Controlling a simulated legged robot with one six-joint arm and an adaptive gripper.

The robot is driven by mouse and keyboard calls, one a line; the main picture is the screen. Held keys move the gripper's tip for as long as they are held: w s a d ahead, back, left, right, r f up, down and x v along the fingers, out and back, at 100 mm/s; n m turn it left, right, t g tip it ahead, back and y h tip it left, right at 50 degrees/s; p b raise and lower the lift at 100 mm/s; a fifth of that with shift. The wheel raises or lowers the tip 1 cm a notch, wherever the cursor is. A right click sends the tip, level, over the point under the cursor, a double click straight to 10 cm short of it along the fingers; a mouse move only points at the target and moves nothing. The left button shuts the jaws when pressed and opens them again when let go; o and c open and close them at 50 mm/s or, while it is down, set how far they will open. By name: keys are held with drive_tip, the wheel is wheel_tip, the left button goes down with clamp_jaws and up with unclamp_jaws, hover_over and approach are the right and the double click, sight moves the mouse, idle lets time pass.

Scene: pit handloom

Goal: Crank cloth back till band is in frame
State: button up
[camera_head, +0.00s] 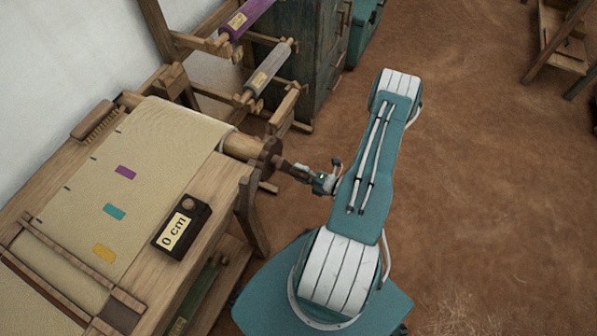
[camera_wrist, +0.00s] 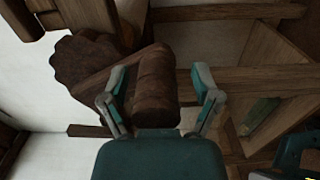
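A beige cloth (camera_head: 165,142) runs over the loom and around a wooden roller (camera_head: 240,145) at its right end. The cloth bears purple (camera_head: 125,172), teal (camera_head: 114,212) and orange (camera_head: 104,253) patches. A dark toothed wheel (camera_head: 268,157) sits on the roller's end; it also shows in the wrist view (camera_wrist: 88,62). A brown crank handle (camera_wrist: 156,85) points toward me. My gripper (camera_wrist: 161,78) has its fingers on either side of the handle, with a visible gap on the right, so it looks open around it. In the head view my gripper (camera_head: 318,181) is at the handle's end.
A dark block labelled "0 cm" (camera_head: 182,228) sits on the loom's edge. A wooden bar frame (camera_head: 62,284) crosses the cloth at lower left. Purple (camera_head: 245,18) and grey (camera_head: 268,70) rolls hang on a rack near a dark cabinet (camera_head: 312,50).

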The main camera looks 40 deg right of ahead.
drive_tip(key=v, duration=1.2)
drive_tip(key=shift+d, duration=0.1)
idle(0.4)
drive_tip(key=w+a+r+n+g+y, duration=0.1)
drive_tip(key=w+a+r+n+g, duration=0.3)
drive_tip(key=r+n, duration=0.45)
drive_tip(key=w+a+r+n+g+y, duration=0.1)
drive_tip(key=w+a+r+n+g, duration=0.15)
drive_tip(key=r+n+g, duration=0.55)
drive_tip(key=w+a+r+n+g+y, duration=0.1)
drive_tip(key=w+a+r+n+g, duration=0.25)
drive_tip(key=r+n, duration=0.5)
drive_tip(key=s+a+r+n+t+h, duration=0.2)
drive_tip(key=a+r+n+h, duration=0.3)
drive_tip(key=n, duration=0.7)
drive_tip(key=s+a+r+n+t+h, duration=0.2)
drive_tip(key=s+a+r+n+h, duration=0.2)
drive_tip(key=a+r+n, duration=0.5)
wheel_tip(320, 180, up, 4)
drive_tip(key=n, duration=0.3)
drive_tip(key=shift+s+a+n+h, duration=0.35)
drive_tip(key=shift+s+n+h, duration=0.05)
drive_tip(key=shift+w+f+t, duration=0.1)
drive_tip(key=shift+f+t, duration=0.05)
drive_tip(key=shift+t, duration=0.1)
